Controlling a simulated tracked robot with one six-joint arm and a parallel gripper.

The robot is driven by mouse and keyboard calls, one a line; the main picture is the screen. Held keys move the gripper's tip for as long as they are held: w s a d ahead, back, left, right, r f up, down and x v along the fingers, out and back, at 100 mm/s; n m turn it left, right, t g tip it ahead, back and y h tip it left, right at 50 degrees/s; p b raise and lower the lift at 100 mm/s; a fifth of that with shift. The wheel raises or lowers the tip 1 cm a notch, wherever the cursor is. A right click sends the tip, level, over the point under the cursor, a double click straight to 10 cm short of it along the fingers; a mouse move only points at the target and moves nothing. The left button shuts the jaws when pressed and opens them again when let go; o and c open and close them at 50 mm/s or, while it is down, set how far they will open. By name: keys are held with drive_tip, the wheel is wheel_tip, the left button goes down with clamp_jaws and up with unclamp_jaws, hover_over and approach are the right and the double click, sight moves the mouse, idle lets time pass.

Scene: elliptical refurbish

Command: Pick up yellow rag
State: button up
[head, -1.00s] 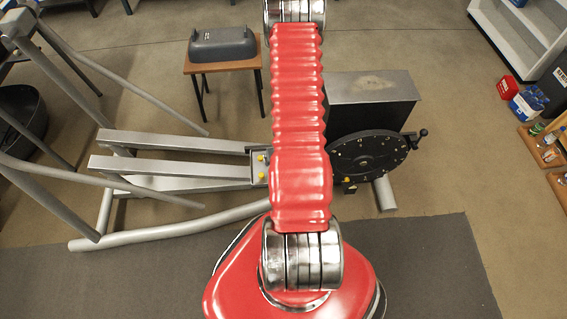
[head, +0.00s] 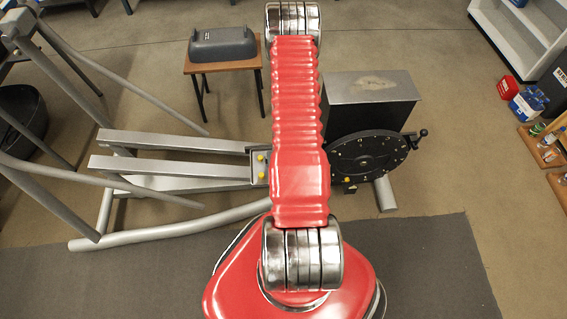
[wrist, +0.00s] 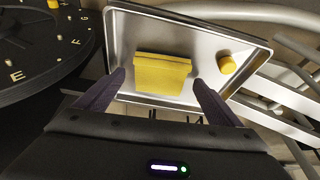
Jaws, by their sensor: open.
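The yellow rag (wrist: 162,76) shows in the wrist view as a folded block lying in a shallow metal tray (wrist: 225,43). My gripper (wrist: 159,84) is open, with its two dark fingers reaching toward the tray on the left and right sides of the rag. The fingers appear apart from the rag; how far above it they are is hard to tell. In the head view my own red arm hides the rag, the tray and my gripper.
A small yellow cylinder (wrist: 227,64) sits in the tray right of the rag. A black lettered disc (wrist: 40,45) is close on the left; it also shows on the elliptical machine in the head view (head: 368,157). Grey rails (head: 175,142) lie left. A small table (head: 222,65) stands behind.

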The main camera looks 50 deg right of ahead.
drive_tip(key=shift+c, duration=0.2)
drive_tip(key=c, duration=1.1)
